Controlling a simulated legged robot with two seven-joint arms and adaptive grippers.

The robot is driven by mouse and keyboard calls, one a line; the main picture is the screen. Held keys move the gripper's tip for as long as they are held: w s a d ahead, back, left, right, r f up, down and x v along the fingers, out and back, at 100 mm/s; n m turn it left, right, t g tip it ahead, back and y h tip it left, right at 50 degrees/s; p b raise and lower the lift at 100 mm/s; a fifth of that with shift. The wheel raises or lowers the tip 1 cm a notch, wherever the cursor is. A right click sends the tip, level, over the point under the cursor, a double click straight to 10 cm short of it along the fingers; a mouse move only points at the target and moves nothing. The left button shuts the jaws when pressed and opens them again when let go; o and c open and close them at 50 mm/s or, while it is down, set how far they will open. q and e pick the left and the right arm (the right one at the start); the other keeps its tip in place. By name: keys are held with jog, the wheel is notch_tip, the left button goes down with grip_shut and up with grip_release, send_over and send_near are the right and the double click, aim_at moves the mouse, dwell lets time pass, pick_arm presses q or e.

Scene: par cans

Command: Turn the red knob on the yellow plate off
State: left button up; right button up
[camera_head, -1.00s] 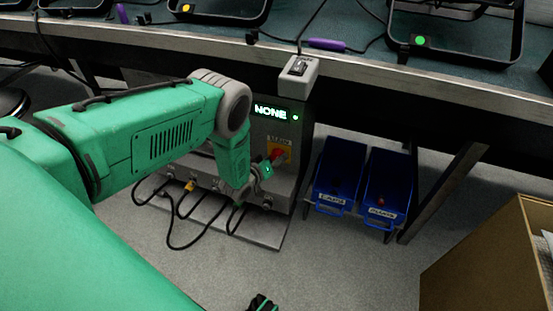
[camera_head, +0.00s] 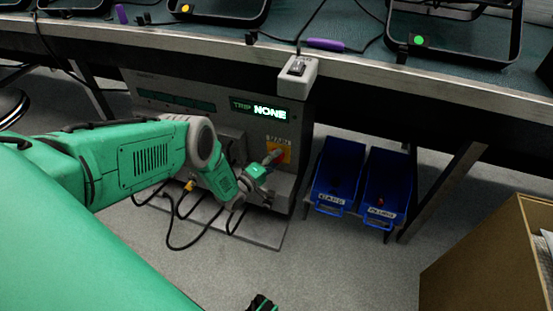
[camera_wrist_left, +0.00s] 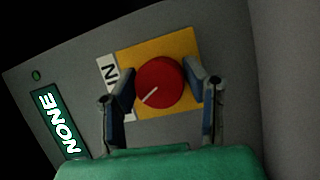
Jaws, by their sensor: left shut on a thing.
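The yellow plate (camera_head: 287,154) is on the lower right of the front of a grey cabinet under the bench. The plate also shows in the left wrist view (camera_wrist_left: 180,44). The round red knob (camera_wrist_left: 158,84) sits on it, its white line pointing to the lower left in that view. In the head view the knob is mostly hidden by my left gripper (camera_head: 270,160). My left gripper (camera_wrist_left: 161,84) has one finger on each side of the knob and is shut on it. A dark tip at the bottom edge, seemingly my right gripper (camera_head: 262,303), is mostly cut off.
The cabinet's lit display (camera_head: 260,110) reads "TRIP NONE". Black cables hang below the cabinet's front. Two blue bins (camera_head: 338,175) stand to its right, and a cardboard box (camera_head: 485,262) is at the lower right. The bench edge (camera_head: 410,78) runs above.

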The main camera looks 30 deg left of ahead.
pick_arm(q)
jog(key=shift+s+a+f+n+t, duration=0.1)
jog(key=shift+n+t, duration=0.2)
jog(key=shift+n, duration=0.45)
jog(key=shift+s+a+f+n+t, duration=0.1)
jog(key=shift+n+t, duration=0.2)
jog(key=shift+n, duration=0.45)
jog(key=shift+y, duration=0.3)
jog(key=o, duration=1.2)
jog(key=shift+c, duration=0.2)
jog(key=shift+w, duration=0.1)
jog(key=s+a+f, duration=0.1)
jog(key=s, duration=1)
jog(key=shift+s+a+f, duration=0.4)
